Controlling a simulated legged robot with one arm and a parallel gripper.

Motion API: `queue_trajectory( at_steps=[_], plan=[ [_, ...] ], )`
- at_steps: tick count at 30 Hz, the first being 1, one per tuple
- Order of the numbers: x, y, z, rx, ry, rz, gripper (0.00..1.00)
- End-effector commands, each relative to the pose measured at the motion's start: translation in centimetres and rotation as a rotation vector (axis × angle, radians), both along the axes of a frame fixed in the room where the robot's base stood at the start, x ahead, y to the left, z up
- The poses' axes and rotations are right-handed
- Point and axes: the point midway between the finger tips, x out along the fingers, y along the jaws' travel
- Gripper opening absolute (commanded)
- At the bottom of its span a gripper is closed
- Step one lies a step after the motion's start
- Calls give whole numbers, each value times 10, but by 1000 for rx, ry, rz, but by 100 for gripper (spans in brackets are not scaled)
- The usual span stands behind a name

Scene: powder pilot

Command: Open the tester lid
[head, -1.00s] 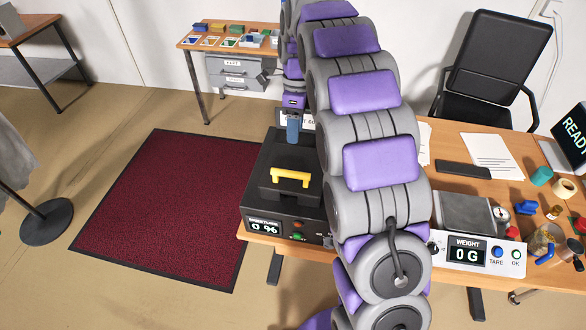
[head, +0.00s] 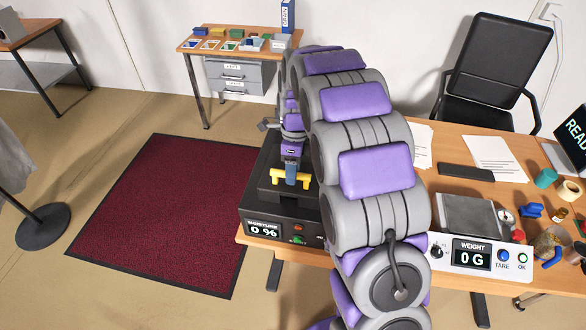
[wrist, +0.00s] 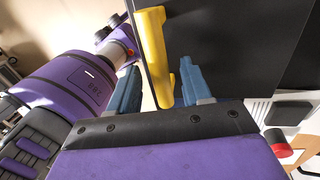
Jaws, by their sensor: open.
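The black moisture tester (head: 262,208) stands at the left end of the wooden table, its display reading 0 %. Its black lid (head: 265,186) is shut and carries a yellow bar handle (head: 276,179). My gripper (head: 291,180) is at the handle, pointing down, and partly hides it in the head view. In the wrist view the blue fingers of my gripper (wrist: 160,88) are open, one on each side of the yellow handle (wrist: 157,60). I cannot tell whether either finger touches it.
A weighing scale (head: 470,250) reading 0 G stands to the right on the table. Papers, a keyboard (head: 466,172) and small items lie beyond it. A dark red mat (head: 165,210) covers the floor at left. A side table (head: 235,42) with trays stands at the back.

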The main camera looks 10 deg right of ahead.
Motion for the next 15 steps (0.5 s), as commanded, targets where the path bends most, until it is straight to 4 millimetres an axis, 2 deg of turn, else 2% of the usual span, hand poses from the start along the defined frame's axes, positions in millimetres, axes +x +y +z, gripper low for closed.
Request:
queue_trajectory(
  at_steps=[4, 15],
  plan=[
    [0, 0, 0, 0, -1, 0, 48],
    [1, 0, 1, 0, -2, 0, 13]
  ],
)
